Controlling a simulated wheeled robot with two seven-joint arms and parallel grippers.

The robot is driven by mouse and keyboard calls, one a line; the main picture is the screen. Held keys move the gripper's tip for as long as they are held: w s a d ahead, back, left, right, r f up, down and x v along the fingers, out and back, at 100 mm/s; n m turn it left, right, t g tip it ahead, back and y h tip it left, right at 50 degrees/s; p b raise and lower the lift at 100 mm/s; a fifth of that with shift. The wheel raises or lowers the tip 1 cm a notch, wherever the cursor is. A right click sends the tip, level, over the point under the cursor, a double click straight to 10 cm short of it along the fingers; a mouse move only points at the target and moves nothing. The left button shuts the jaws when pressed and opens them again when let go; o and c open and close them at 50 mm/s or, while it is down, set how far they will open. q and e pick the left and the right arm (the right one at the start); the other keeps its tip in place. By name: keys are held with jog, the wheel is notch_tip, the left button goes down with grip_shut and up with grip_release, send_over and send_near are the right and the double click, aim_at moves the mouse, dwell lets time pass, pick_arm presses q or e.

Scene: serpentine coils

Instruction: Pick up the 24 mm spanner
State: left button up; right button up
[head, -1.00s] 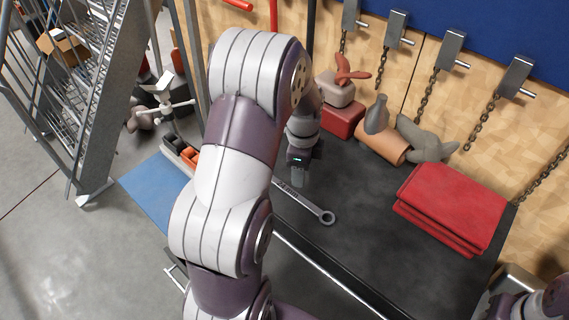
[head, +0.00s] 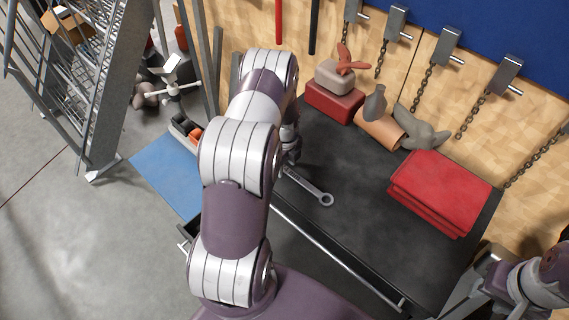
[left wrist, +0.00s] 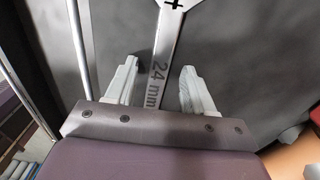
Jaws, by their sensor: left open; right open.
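The 24 mm spanner (head: 312,189) lies on the dark bench top (head: 345,225), its ring end toward the right in the head view. Its left part is hidden behind my left arm. In the left wrist view the spanner's shank (left wrist: 165,50), marked "24 mm", runs between the two fingers of my left gripper (left wrist: 160,82). The fingers are apart, one on each side of the shank, with gaps visible. In the head view the left gripper is mostly hidden by its own arm. My right arm (head: 535,285) is at the lower right; its fingertips are not clearly visible.
Folded red cloths (head: 440,190) lie on the right of the bench. A red box (head: 335,100), an orange cylinder (head: 378,128) and a grey shape (head: 422,130) stand along the back. Chains hang on the wooden wall. The bench top between spanner and cloths is clear.

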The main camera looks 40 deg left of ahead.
pick_arm(q)
jog(key=shift+s+d+r, duration=0.1)
jog(key=shift+s+d, duration=0.05)
grip_shut()
